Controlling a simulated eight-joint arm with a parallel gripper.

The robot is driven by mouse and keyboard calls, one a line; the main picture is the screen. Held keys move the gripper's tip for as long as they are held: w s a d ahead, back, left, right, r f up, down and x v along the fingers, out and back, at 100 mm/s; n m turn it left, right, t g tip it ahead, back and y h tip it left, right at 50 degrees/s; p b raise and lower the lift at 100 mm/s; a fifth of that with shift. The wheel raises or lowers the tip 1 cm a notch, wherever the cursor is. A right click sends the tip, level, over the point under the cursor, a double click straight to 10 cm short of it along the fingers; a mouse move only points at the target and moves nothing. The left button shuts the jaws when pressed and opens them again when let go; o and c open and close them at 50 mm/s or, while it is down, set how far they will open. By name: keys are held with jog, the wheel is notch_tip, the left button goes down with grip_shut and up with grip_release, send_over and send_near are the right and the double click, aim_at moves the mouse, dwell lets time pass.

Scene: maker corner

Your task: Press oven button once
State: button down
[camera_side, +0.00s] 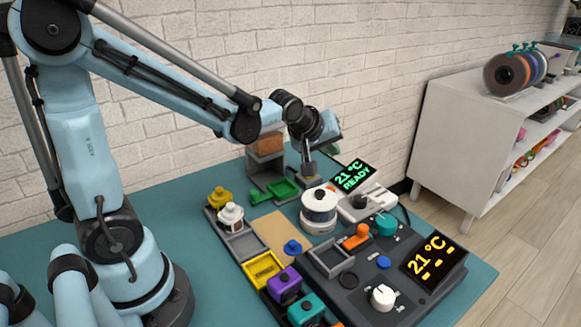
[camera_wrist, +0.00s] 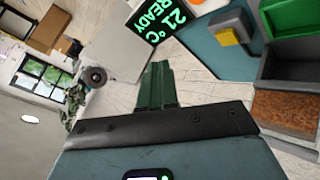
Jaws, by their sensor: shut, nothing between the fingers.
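My gripper (camera_side: 308,172) is at the back of the teal table, pointing down, shut and empty. Its closed fingers (camera_wrist: 157,68) show in the wrist view. A yellow button on a grey-blue base (camera_wrist: 228,38) lies to the right of the fingers there, apart from them; in the side view the gripper largely hides that spot. A white unit (camera_side: 382,199) has a green display (camera_side: 352,175) reading "21 °C READY". A dark unit (camera_side: 345,285) has a yellow display (camera_side: 434,260) reading "21 °C" with dashes, and a blue button (camera_side: 383,262). I cannot tell which is the oven.
A white round pot (camera_side: 319,205) stands right of the gripper. A grey bin rack (camera_side: 268,172) with a green tray (camera_side: 284,189) stands close on its left. A brick wall is behind.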

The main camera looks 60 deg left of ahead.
send_near(335, 185)
jog(key=shift+w+r+x, duration=0.1)
jog(key=shift+r+x, duration=0.05)
jog(key=shift+x, duration=0.6)
jog(key=shift+w+r+x, duration=0.1)
jog(key=shift+w+x, duration=0.05)
jog(key=shift+x, duration=0.6)
jog(key=shift+w+r+x, duration=0.1)
jog(key=shift+r+x, duration=0.05)
jog(key=shift+x, duration=0.6)
jog(key=shift+a+f, duration=0.1)
jog(key=shift+f, duration=0.05)
jog(key=shift+f, duration=0.25)
jog(key=shift+f, duration=0.4)
dwell(0.9)
jog(key=shift+r, duration=0.85)
jog(key=shift+r, duration=2.5)
